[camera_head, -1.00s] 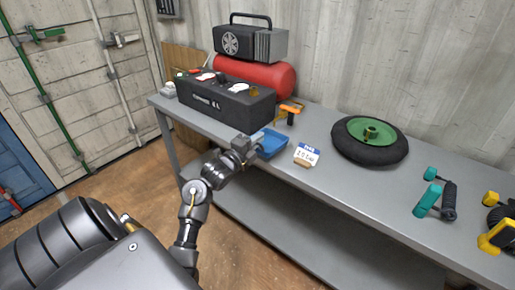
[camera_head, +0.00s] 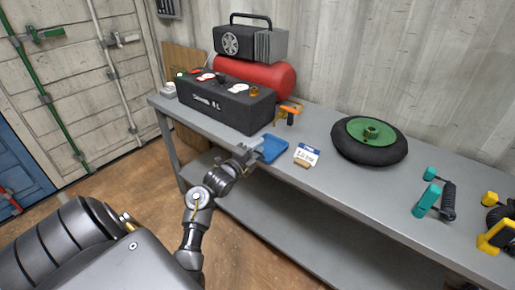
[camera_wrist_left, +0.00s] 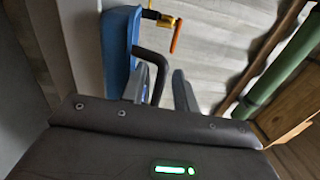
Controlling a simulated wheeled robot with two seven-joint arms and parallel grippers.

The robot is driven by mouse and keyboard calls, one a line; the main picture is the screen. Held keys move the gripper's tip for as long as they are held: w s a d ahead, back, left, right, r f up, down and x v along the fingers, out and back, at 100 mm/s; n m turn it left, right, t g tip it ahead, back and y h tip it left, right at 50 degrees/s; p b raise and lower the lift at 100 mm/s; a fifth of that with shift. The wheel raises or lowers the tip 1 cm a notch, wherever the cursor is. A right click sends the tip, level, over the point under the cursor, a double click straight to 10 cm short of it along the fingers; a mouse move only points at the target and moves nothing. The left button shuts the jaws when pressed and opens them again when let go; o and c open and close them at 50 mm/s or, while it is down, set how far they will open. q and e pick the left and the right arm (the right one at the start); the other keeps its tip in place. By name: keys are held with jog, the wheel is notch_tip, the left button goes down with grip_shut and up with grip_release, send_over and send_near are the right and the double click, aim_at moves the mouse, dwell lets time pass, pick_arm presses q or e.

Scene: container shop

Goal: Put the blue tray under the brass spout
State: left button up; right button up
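The blue tray (camera_head: 271,149) is at the bench's front edge, right of my left gripper (camera_head: 254,150); I cannot tell if it lies quite flat. In the left wrist view the tray (camera_wrist_left: 118,45) is at upper left, with a dark bent handle (camera_wrist_left: 152,62). My left gripper (camera_wrist_left: 162,88) is open there, and the handle reaches between its fingers, nearer the left one. A brass spout (camera_wrist_left: 154,15) with an orange lever (camera_wrist_left: 176,37) shows beyond the tray. In the head view the orange lever (camera_head: 290,109) is behind the tray. My right gripper is not in view.
A dark tank box (camera_head: 232,109) stands behind the tray, with a red cylinder (camera_head: 270,76) behind it. A black wheel with green hub (camera_head: 369,141) and a teal-handled tool (camera_head: 428,198) lie further right on the grey bench (camera_head: 350,187).

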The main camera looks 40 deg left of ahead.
pick_arm(q)
jog(key=s+f+b, duration=0.1)
jog(key=s, duration=1.1)
jog(key=shift+d, duration=0.2)
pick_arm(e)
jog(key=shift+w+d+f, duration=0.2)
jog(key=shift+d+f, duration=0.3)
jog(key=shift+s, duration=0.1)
